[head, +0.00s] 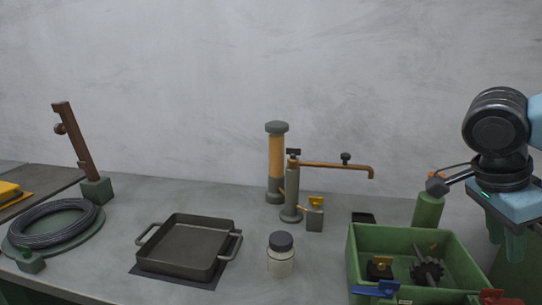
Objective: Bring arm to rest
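A grey upright post (291,195) stands on the bench near the wall. A thin copper-coloured arm (330,165) reaches right from its top, with a dark knob on it and a downturned end. A second arm, a brown bar (75,140), stands steeply tilted on a green block (97,190) at the left. I cannot tell which one the task means. My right gripper (507,240) points down at the right edge, beside the green bin and well apart from both arms. Its finger gap is not clear. My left gripper is out of view.
A green bin (372,278) with dark parts stands front right. An orange column (275,160) and a small block with a yellow top (315,216) are near the post. A black pan (188,245), a jar (281,256) and a cable coil (53,224) occupy the bench.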

